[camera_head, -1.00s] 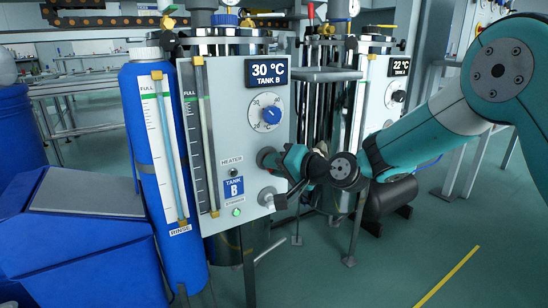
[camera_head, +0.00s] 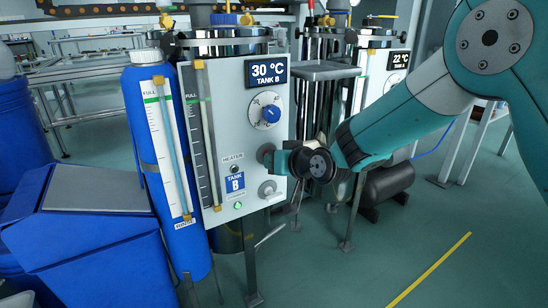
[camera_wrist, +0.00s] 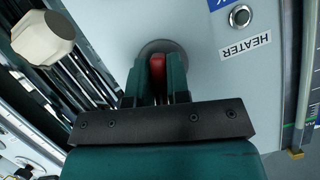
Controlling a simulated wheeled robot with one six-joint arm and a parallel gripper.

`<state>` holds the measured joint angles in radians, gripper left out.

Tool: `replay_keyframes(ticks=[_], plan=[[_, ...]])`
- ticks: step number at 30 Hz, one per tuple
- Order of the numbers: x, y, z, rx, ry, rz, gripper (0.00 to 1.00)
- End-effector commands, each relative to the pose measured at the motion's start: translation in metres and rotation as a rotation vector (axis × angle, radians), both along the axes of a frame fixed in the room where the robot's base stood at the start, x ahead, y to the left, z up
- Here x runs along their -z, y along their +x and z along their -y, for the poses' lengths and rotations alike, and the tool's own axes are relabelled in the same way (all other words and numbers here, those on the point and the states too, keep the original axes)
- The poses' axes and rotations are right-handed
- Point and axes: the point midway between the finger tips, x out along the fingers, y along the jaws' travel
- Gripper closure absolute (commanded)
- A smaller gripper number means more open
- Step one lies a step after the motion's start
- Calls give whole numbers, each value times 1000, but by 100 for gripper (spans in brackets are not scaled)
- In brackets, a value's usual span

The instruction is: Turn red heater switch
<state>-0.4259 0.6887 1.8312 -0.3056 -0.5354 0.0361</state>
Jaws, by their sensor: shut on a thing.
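The red heater switch (camera_wrist: 157,65) sits on a round grey base on the tank B panel (camera_head: 250,105). In the wrist view my gripper (camera_wrist: 159,72) has its two dark green fingers on either side of the red handle, shut on it. The handle lies in line with the fingers. In the head view my gripper (camera_head: 281,160) is at the panel's right part, and the red handle is hidden behind it and the wrist. The HEATER label (camera_head: 231,156) is left of it, with a small round button (camera_wrist: 240,16) beside the label in the wrist view.
A blue dial (camera_head: 271,114) is above my gripper, and a grey knob (camera_head: 268,188) is below it. A blue rinse cylinder (camera_head: 150,130) stands left of the panel. The tank A unit (camera_head: 397,70) is behind to the right. Floor at the right is open.

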Motion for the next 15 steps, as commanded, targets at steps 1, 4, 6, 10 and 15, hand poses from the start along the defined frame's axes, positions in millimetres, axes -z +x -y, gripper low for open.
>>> replay_keyframes(ticks=[1, 4, 6, 10, 15], plan=[[-3, 0, 0, 0, -23, 20, 100], [-3, 0, -1, -1, -69, 52, 100], [-3, 0, -1, -1, -99, 71, 100], [-3, 0, -1, -1, -145, 103, 100], [-3, 0, -1, -1, -189, 134, 100]])
